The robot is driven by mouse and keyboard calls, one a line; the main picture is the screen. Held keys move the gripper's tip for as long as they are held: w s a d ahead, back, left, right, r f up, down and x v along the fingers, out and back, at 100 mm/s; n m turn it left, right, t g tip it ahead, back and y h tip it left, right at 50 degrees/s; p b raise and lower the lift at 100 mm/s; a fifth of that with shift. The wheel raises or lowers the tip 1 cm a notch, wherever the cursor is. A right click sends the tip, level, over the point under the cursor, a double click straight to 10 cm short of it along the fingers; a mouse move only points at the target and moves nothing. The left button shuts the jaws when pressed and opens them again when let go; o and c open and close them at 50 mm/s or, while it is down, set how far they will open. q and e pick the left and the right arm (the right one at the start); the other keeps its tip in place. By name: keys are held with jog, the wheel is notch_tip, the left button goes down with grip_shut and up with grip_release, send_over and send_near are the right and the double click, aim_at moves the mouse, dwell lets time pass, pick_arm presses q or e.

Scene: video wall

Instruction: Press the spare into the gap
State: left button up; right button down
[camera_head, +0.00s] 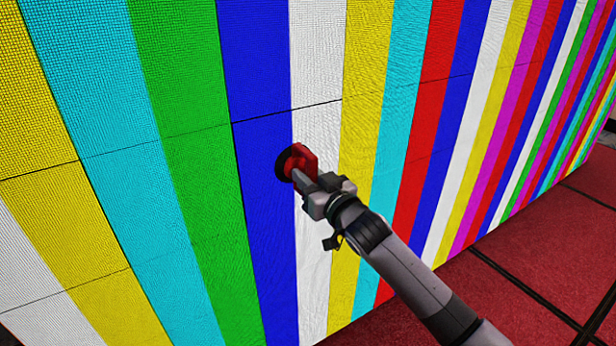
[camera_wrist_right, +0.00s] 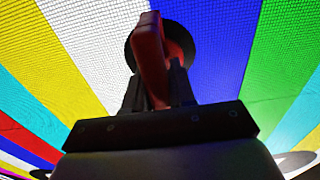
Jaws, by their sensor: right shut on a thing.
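The video wall (camera_head: 185,70) fills most of the head view with bright vertical colour stripes. My right gripper (camera_head: 302,180) is shut on the red handle (camera_head: 306,159) of a black round suction cup (camera_head: 284,165). The cup lies against the wall where a blue stripe meets a white one. The handle also shows in the right wrist view (camera_wrist_right: 150,60), with the cup behind it. A darker seam runs along the left and top of the blue and white panel (camera_head: 262,180) under the cup. No open gap shows; I cannot tell whether this panel is fully flush. My left gripper is out of view.
Thin seams divide the wall into panels. A red tiled floor (camera_head: 530,250) with dark joints lies at the lower right. My right arm reaches in from the lower right, with clear space around it.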

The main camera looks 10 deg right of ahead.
jog(key=shift+r, duration=0.3)
dwell(0.4)
jog(key=shift+p+v, duration=0.65)
jog(key=shift+v, duration=0.3)
jog(key=shift+s+f, duration=0.15)
jog(key=shift+f, duration=0.05)
jog(key=shift+p+v, duration=1.6)
jog(key=shift+v, duration=0.3)
jog(key=shift+p+v, duration=0.6)
jog(key=shift+v, duration=0.4)
dwell(0.6)
